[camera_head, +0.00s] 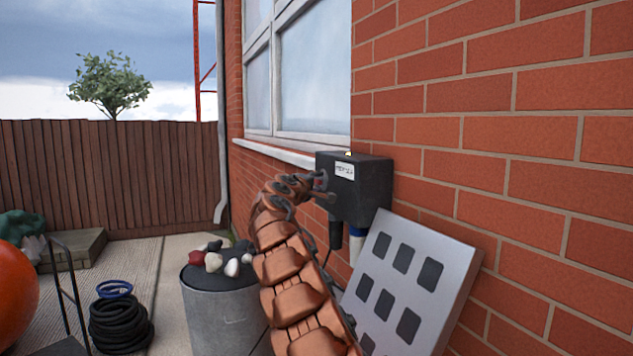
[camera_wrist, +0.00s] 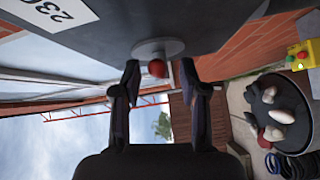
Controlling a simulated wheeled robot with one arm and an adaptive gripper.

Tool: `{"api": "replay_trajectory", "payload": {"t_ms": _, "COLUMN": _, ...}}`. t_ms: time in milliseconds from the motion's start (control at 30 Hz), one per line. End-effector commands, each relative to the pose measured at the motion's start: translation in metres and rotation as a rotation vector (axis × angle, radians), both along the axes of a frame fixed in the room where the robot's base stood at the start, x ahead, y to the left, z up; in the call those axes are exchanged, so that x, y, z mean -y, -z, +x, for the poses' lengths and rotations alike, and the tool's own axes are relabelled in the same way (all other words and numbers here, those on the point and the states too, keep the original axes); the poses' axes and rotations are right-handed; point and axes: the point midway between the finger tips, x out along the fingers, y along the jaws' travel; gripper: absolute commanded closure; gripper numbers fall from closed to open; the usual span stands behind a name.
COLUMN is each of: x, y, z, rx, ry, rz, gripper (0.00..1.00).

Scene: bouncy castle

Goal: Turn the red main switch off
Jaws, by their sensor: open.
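A dark switch box (camera_head: 362,190) with a white label is mounted on the brick wall below the window. Its dark face fills the top of the wrist view (camera_wrist: 225,18), with part of a "230" label at the left. The red main switch (camera_wrist: 157,68) is a small red knob on a grey round base. In the head view a bit of red shows beside my gripper (camera_head: 318,188), mostly hidden. In the wrist view my gripper (camera_wrist: 160,70) is open, one finger on each side of the red knob, with gaps visible between. I cannot tell how the switch is set.
A grey panel with dark squares (camera_head: 405,280) leans on the wall below the box. A grey drum (camera_head: 222,312) with stones on top stands left of my arm. A black coiled hose (camera_head: 120,325) lies farther left. A yellow button box (camera_wrist: 303,55) shows in the wrist view.

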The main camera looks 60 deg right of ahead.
Motion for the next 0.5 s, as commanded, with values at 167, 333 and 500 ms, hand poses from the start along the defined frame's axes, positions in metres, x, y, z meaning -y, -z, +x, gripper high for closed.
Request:
{"api": "replay_trajectory", "payload": {"t_ms": 167, "x": 0.0047, "y": -0.0023, "z": 0.0011, "rx": 0.004, "ry": -0.001, "rz": -0.003, "gripper": 0.57}}
{"api": "replay_trajectory", "payload": {"t_ms": 333, "x": 0.0065, "y": -0.0014, "z": 0.0011, "rx": 0.003, "ry": 0.000, "rz": -0.003, "gripper": 0.57}}
{"api": "replay_trajectory", "payload": {"t_ms": 500, "x": 0.0064, "y": -0.0011, "z": 0.0012, "rx": 0.002, "ry": 0.000, "rz": -0.003, "gripper": 0.57}}
